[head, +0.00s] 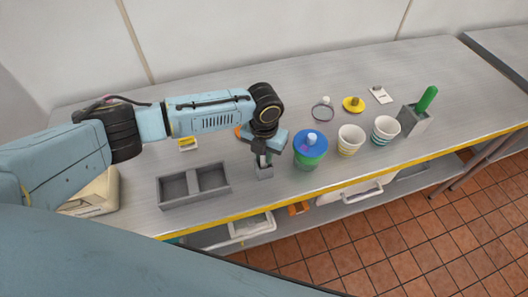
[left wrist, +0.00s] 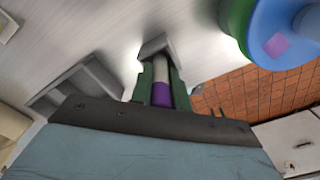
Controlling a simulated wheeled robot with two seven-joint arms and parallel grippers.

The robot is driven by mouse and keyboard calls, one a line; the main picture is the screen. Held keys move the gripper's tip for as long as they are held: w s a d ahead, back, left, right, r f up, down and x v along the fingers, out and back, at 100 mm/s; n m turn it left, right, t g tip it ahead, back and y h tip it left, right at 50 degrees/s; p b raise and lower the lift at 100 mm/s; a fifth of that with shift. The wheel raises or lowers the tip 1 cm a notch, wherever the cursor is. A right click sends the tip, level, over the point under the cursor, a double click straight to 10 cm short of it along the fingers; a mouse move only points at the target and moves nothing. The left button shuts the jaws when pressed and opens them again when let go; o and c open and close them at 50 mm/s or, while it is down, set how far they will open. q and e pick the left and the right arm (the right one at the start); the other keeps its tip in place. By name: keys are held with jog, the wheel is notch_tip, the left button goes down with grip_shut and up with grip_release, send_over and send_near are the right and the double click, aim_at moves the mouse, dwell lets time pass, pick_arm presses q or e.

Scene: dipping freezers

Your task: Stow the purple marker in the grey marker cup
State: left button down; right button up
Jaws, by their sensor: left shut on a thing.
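The purple marker (left wrist: 161,94), with a white section, is held between the dark green fingers of my left gripper (left wrist: 162,82). My right gripper is not in view.
A grey two-compartment tray (head: 194,198) lies left of the gripper. A green tub with a blue lid (head: 311,157) stands close on the right, then two striped cups (head: 350,140) (head: 384,131) and a grey holder (head: 413,121) with a green item. The counter's yellow front edge is near.

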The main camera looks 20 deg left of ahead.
pick_arm(q)
jog(key=shift+f, duration=0.6)
dwell(0.7)
jog(key=c, duration=1.3)
grip_release()
jog(key=shift+o, duration=0.2)
jog(key=shift+r, duration=0.15)
notch_tip(320, 180, up, 13)
jog(key=shift+r+b, duration=0.1)
jog(key=shift+b, duration=0.65)
jog(key=shift+s, duration=0.1)
